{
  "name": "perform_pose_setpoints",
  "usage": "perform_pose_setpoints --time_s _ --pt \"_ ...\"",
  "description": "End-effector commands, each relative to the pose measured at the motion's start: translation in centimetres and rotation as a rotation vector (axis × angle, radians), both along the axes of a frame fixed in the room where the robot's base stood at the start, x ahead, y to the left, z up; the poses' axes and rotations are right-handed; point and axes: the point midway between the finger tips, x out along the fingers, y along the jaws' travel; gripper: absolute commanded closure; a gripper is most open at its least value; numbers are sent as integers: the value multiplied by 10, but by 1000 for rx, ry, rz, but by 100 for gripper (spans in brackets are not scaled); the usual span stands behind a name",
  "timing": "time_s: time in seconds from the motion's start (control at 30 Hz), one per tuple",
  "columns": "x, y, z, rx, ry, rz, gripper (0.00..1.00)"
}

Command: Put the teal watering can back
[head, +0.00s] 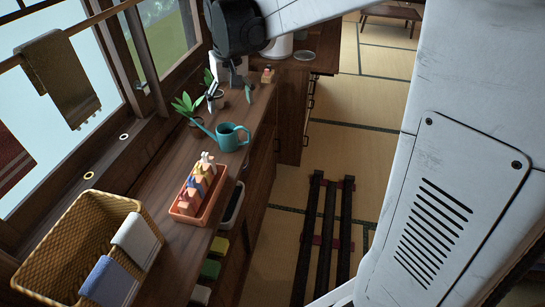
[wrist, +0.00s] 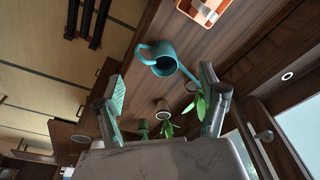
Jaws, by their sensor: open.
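The teal watering can (head: 229,138) stands upright on the wooden counter, with its spout pointing left toward the window in the head view. It also shows in the wrist view (wrist: 163,65), ahead of my fingers. My gripper (head: 231,92) is open and empty, farther along the counter than the can and apart from it. In the wrist view my gripper's two fingers (wrist: 160,82) are spread wide. Small potted plants (head: 187,106) stand beside the can and near my gripper; in the wrist view one pot (wrist: 163,107) shows between the fingers.
An orange tray (head: 184,213) with several small items lies nearer on the counter. A wicker basket (head: 72,222) with cloths is at the near left. A small block-like item (head: 267,76) sits by the counter's right edge. Windows line the left; tatami floor lies right.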

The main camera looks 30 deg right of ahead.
Motion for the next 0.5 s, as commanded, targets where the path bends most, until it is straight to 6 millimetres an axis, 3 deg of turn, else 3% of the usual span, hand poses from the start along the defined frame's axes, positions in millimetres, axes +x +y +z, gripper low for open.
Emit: perform_pose_setpoints --time_s 0.2,0.5 --pt "-58 0 26 -1 -91 3 26" --pt "-133 0 39 -2 -217 7 26"
